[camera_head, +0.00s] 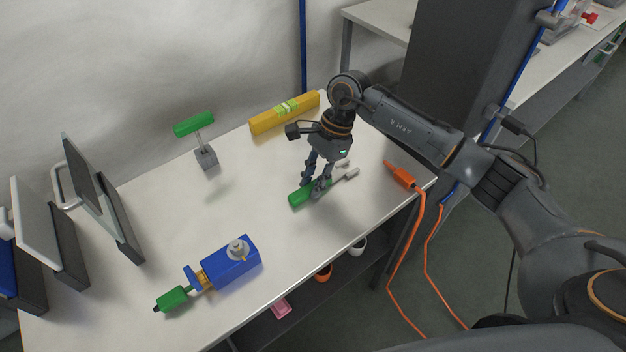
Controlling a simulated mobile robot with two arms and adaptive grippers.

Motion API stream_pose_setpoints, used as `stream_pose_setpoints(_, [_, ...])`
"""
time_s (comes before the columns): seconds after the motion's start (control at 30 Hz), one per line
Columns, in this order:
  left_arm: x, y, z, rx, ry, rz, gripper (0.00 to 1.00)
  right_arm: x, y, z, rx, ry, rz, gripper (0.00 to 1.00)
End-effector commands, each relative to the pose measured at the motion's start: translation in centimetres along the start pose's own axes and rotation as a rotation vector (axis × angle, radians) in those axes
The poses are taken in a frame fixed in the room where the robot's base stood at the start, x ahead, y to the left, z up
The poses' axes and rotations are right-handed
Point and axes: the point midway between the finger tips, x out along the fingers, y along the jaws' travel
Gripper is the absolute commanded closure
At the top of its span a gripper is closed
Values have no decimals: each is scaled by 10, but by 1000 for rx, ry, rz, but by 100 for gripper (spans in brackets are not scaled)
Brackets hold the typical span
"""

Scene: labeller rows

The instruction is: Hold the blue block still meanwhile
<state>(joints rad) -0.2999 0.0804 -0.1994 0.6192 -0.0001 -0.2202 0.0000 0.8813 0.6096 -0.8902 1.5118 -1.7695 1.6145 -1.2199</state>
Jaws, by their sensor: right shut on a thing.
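The blue block (222,272) lies on the table at the front. A pale round knob (237,248) sits on its top. A brass-coloured piece, a blue collar and a green handle (172,298) with a dark tip line up at its left end. My right gripper (319,186) is shut on a green-handled tool (299,198) with a grey forked end, at or just above the tabletop. It is well apart from the blue block, up and to the right. The fingers cover the tool's middle. My left gripper is not in view, and nothing grips the block.
On the table (185,210) stand a green-topped grey stand (206,157), a yellow level (285,113) at the back, and upright panels (103,200) at left. An orange plug with cable (403,177) lies at the right edge. The table's middle is clear.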

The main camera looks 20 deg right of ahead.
Motion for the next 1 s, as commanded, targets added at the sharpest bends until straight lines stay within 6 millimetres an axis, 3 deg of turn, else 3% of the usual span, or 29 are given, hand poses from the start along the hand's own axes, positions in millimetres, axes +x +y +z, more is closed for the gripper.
stream_pose_setpoints(0.23, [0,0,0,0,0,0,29,0,0,0,0,0,-1,100])
stream_pose_setpoints(0.27, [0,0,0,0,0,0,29,0,0,0,0,0,-1,72])
stream_pose_setpoints(0.37, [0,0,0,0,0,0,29,0,0,0,0,0,-1,52])
stream_pose_setpoints(0.4, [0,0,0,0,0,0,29,0,0,0,0,0,-1,50])
stream_pose_setpoints(0.77, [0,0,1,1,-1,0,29,-5,0,0,0,1,-2,50])
stream_pose_setpoints(1.0, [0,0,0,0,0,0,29,-48,-1,-1,-1,3,-5,50])
